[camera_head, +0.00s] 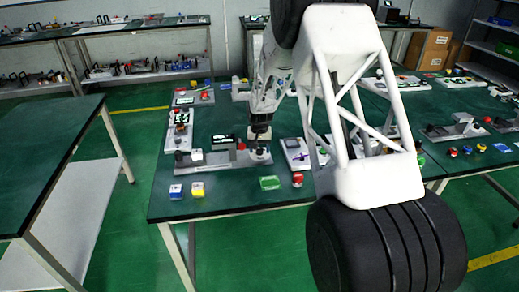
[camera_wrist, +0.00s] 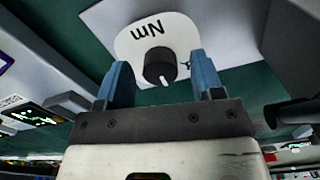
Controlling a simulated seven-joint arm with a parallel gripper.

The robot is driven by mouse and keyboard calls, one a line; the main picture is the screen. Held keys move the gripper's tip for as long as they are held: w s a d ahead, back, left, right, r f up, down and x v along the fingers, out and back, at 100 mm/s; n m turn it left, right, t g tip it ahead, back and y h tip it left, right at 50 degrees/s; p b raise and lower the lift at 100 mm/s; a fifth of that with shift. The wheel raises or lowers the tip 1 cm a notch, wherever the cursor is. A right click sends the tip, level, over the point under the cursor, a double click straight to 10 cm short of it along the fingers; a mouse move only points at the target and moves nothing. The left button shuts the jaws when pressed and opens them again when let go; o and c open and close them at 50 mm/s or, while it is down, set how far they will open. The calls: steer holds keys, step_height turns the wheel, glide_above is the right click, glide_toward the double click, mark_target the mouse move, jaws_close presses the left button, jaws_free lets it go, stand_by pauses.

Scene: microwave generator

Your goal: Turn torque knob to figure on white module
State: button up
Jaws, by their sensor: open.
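The torque knob (camera_wrist: 160,66) is a black round knob with a white pointer line, in the wrist view. It sits on a white rounded dial plate (camera_wrist: 178,36) marked "Nm", which appears upside down. The pointer aims toward the bottom of that view. My gripper (camera_wrist: 159,59) is open, with one blue finger on each side of the knob in the picture. Gaps show between fingers and knob; I cannot tell the remaining height. In the head view, my gripper (camera_head: 260,136) points down over the round white dial (camera_head: 259,154) at the right end of a grey module (camera_head: 225,163).
A dark block (camera_head: 222,142) and a small white block (camera_head: 197,155) stand on the module, left of my gripper. A green box (camera_head: 270,183), a red button (camera_head: 297,179), and blue (camera_head: 176,191) and yellow (camera_head: 197,189) blocks lie toward the front of the green table (camera_head: 230,204).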

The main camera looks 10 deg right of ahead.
mark_target(260, 149)
steer(key=shift+r, duration=3.85)
steer(key=shift+s+r, duration=0.25)
steer(key=shift+r, duration=0.1)
steer(key=s+r+n+t, duration=0.1)
steer(key=s+r, duration=0.9)
steer(key=s, duration=0.2)
steer(key=s+r, duration=0.9)
steer(key=s, duration=0.4)
steer(key=s+d+r+n+t, duration=0.1)
steer(key=s+r, duration=0.1)
steer(key=s, duration=2.7)
steer(key=shift+s+d+t, duration=0.2)
steer(key=shift+s+t, duration=0.1)
steer(key=shift+s, duration=0.1)
